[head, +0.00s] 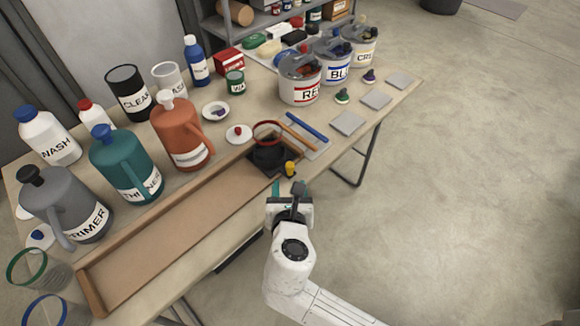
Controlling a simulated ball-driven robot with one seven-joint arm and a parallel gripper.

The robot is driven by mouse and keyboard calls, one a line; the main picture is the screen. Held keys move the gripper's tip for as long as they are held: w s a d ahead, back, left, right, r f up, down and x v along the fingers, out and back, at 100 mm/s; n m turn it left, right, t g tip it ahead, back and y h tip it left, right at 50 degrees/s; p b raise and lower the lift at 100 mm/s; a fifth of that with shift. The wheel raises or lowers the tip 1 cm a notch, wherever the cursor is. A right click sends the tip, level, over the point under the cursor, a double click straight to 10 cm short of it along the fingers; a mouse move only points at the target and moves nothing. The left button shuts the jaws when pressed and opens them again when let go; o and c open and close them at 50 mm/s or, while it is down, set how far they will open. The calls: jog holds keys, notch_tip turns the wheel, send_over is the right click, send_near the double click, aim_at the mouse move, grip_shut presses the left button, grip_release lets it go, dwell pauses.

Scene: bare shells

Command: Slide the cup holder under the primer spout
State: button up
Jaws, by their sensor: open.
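The cup holder (268,157) is a dark block with a brown-red ring on top and a yellow knob (290,169) at its front right. It sits at the right end of a long wooden channel (170,235) on the table. The grey primer jug (72,212), labelled PRIMER, stands behind the channel's far left end; its grey spout or handle (62,236) reaches down toward the viewer. My gripper (288,189) is open and empty, just in front of the yellow knob and apparently apart from it.
Teal (125,165) and orange (180,135) jugs stand behind the channel. Clear cups with green (27,268) and blue (48,310) rims stand at the lower left. The channel floor looks clear. Labelled paint cans (300,82) and grey tiles (348,122) lie to the right.

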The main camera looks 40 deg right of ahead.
aim_at(290, 166)
jog(key=x, duration=1)
jog(key=shift+s, duration=0.1)
grip_shut()
dwell(0.4)
